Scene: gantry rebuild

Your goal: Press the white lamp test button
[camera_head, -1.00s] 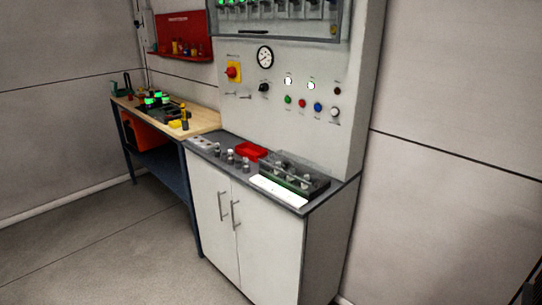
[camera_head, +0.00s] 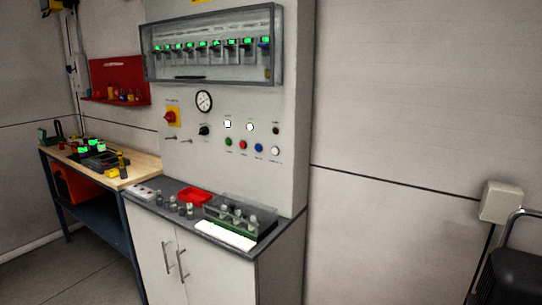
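The white lamp test button (camera_head: 275,151) is at the right end of the lower row of round buttons on the pale control panel (camera_head: 285,90). Green, red and blue buttons sit to its left in the same row. Two lit white lamps (camera_head: 249,127) and a dark round one are in the row above. The button's label is too small to read. Neither of my grippers shows in the head view.
A grey-topped cabinet (camera_head: 210,272) with a red tray (camera_head: 194,197) and small parts juts out below the panel. A wooden workbench (camera_head: 140,166) stands to the left. A black chair (camera_head: 518,272) is at the far right. Bare floor (camera_head: 100,273) shows at lower left.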

